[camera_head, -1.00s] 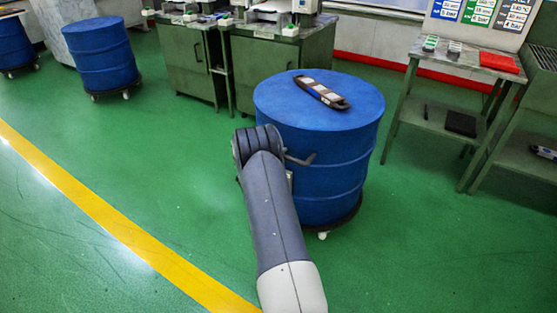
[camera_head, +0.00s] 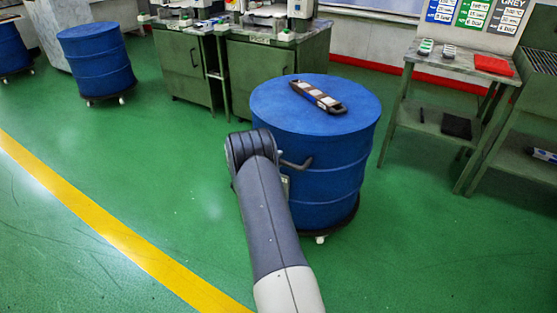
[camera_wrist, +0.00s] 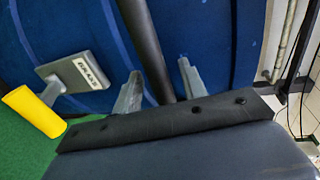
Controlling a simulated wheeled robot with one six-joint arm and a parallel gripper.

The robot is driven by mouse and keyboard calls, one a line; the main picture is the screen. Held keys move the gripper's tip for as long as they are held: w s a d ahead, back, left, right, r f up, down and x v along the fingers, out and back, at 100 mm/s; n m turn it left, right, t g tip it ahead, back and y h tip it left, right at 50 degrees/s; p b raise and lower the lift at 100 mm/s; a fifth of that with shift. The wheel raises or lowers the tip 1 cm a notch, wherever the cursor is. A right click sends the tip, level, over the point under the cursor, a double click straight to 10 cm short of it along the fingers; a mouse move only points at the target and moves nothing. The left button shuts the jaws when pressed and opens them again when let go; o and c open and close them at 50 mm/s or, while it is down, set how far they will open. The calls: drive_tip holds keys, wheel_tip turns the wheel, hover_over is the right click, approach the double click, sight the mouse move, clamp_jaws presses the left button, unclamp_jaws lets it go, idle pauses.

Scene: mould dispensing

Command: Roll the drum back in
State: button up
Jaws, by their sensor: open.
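The large blue drum (camera_head: 315,180) stands upright on a dark wheeled base (camera_head: 345,222) with white casters. A dark handle (camera_head: 297,163) sticks out from its near side. In the wrist view the blue drum wall (camera_wrist: 205,35) fills the background, and a dark bar (camera_wrist: 145,45) runs down between my two grey fingertips. My gripper (camera_wrist: 158,88) is open, with a finger on each side of the bar. Whether they touch it I cannot tell. In the head view my arm's wrist hides the gripper. A long dark device with pale panels (camera_head: 318,97) lies on the drum's top.
Green cabinets (camera_head: 262,82) stand close behind the drum. A green table (camera_head: 445,62) with a red folder (camera_head: 493,65) is to the right. Another blue drum (camera_head: 96,60) stands at the back left. A yellow floor line (camera_head: 120,240) crosses the open green floor at left.

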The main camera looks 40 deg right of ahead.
drive_tip(key=p+v, duration=0.1)
drive_tip(key=v, duration=0.8)
drive_tip(key=shift+a, duration=0.1)
drive_tip(key=b+x, duration=0.1)
drive_tip(key=x, duration=0.9)
drive_tip(key=shift+d+f, duration=0.1)
drive_tip(key=shift+d, duration=0.3)
drive_tip(key=shift+a, duration=0.55)
drive_tip(key=shift+s+a, duration=0.25)
drive_tip(key=shift+a, duration=0.2)
